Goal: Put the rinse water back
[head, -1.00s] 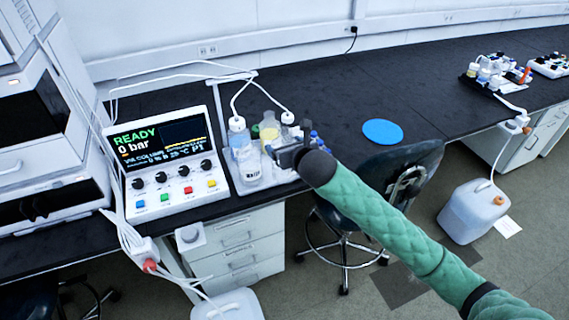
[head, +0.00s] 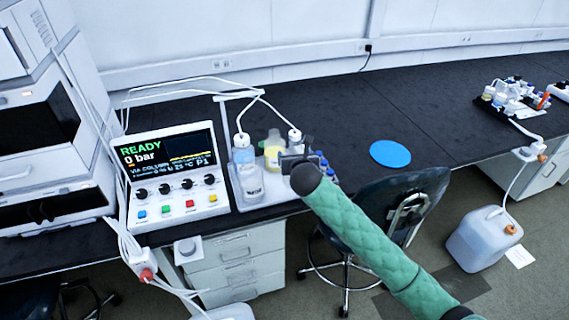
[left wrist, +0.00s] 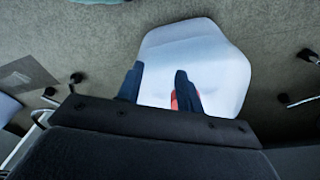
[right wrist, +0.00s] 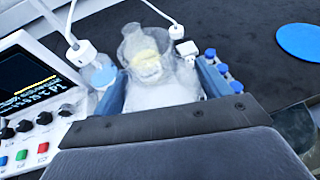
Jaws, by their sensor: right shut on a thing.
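My right gripper (head: 289,158) is over the tray of bottles on the bench. In the right wrist view its blue fingers are closed on a clear, whitish bottle (right wrist: 160,95), with yellow showing through or behind its top. In the head view the hand hides much of the grasp. A clear labelled bottle (head: 251,184) stands at the tray's front left; I cannot tell whether it is the held one. A blue-tinted bottle (head: 243,153) with a tube and a yellow bottle (head: 272,152) are behind. My left gripper (left wrist: 158,85) is open, above a white container.
The grey tray (head: 262,200) is beside the control unit (head: 172,172). Blue-capped vials (right wrist: 222,68) stand close right of the right fingers. Tubes hang over the bottles. A blue disc (head: 390,153) lies right, with bare bench around it. A chair (head: 405,200) stands in front.

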